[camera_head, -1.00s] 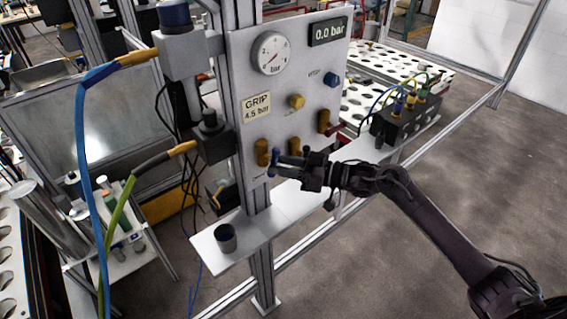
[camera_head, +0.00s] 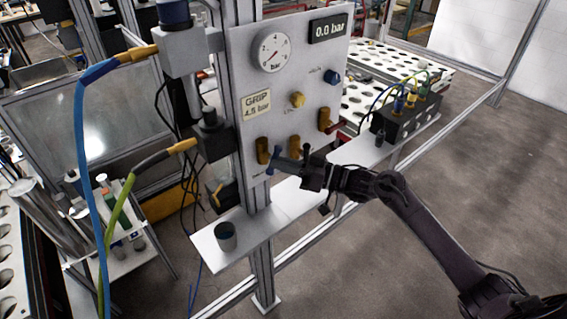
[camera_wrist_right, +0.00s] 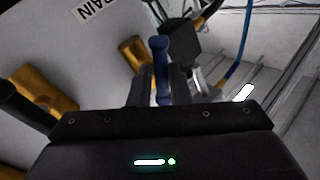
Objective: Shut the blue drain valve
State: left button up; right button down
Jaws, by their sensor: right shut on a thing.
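The blue drain valve's handle (camera_wrist_right: 161,58) stands between the two dark fingers of my right gripper (camera_wrist_right: 160,88) in the right wrist view. A label reading DRAIN (camera_wrist_right: 98,9) shows upside down near it. In the head view my right gripper (camera_head: 287,167) is at the lower edge of the grey panel (camera_head: 285,75), below the yellow levers, shut on the blue handle (camera_head: 273,158). The fingers hide part of the handle, so its exact angle is hard to tell. My left gripper is not in view.
Yellow levers (camera_head: 262,150) (camera_head: 325,119) and a yellow knob (camera_head: 297,100) sit close on the panel. The display (camera_head: 328,30) reads 0.0 bar. A shelf (camera_head: 285,203) with a dark cup (camera_head: 226,236) lies below. Open floor is at the right.

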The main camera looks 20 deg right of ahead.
jog(key=shift+s+a+f+m+t+h+p, duration=0.15)
jog(key=shift+m+t+h+p, duration=0.4)
jog(key=shift+m+t, duration=1.75)
jog(key=shift+a+f+m+t+h+p, duration=0.1)
jog(key=shift+a+m+t+h+p, duration=0.65)
jog(key=shift+m, duration=2.75)
jog(key=shift+s+d+f+m+t+h+p, duration=0.15)
jog(key=shift+d+m+t+h, duration=0.2)
jog(key=shift+m+t, duration=2.15)
jog(key=shift+m+g, duration=0.35)
jog(key=shift+m, duration=0.35)
jog(key=c, duration=1.4)
grip_release()
jog(key=shift+f, duration=0.1)
